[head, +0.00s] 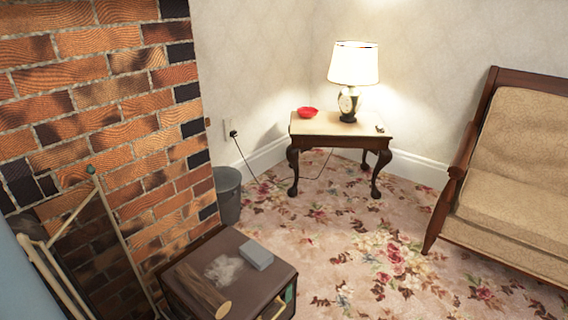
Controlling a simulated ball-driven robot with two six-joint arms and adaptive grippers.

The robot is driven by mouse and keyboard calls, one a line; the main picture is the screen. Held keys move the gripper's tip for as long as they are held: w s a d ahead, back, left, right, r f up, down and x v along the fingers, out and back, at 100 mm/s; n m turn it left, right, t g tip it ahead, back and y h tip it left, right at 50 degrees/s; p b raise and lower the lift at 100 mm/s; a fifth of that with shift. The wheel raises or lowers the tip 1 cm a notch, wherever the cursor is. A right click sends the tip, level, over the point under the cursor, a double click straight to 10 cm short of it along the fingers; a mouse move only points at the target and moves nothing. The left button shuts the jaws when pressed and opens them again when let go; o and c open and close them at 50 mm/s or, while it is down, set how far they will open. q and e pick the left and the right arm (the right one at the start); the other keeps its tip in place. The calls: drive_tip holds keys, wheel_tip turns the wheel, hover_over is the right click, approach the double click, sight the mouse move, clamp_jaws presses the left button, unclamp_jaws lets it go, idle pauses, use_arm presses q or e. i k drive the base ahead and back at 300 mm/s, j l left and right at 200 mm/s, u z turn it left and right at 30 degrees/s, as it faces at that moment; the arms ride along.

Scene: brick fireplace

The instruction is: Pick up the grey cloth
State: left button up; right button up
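What looks like the grey cloth (224,268) is a small, pale, crumpled patch lying on top of a low dark brown box (262,287) in the lower left of the head view. A grey-blue block (256,255) lies just to its right, and a piece of wood like a split log (203,291) lies to its left. The cloth is uncovered from above. Neither of my grippers is in view.
A brick fireplace (110,100) with a brass-coloured frame (125,240) is at the left. A grey bucket (228,196) stands behind the box. A small table (335,128) with a lamp (352,65) and red dish (307,112), and a sofa (515,190), stand farther off. Open carpet lies between.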

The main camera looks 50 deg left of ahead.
sight(254, 252)
drive_tip(key=i+l+u, duration=0.1)
drive_tip(key=i+u, duration=0.35)
drive_tip(key=i+l+u, duration=0.2)
drive_tip(key=u, duration=0.2)
drive_tip(key=i+l+u, duration=0.1)
drive_tip(key=u, duration=0.35)
drive_tip(key=i+l+u, duration=0.15)
drive_tip(key=u, duration=0.35)
drive_tip(key=i+l+u, duration=0.1)
drive_tip(key=u, duration=0.35)
drive_tip(key=l+u, duration=0.3)
drive_tip(key=u, duration=0.15)
drive_tip(key=l+u, duration=0.25)
drive_tip(key=u, duration=0.25)
drive_tip(key=i+l+u, duration=0.1)
drive_tip(key=l+u, duration=0.5)
drive_tip(key=u, duration=0.25)
drive_tip(key=l+u, duration=0.4)
drive_tip(key=i+j, duration=0.05)
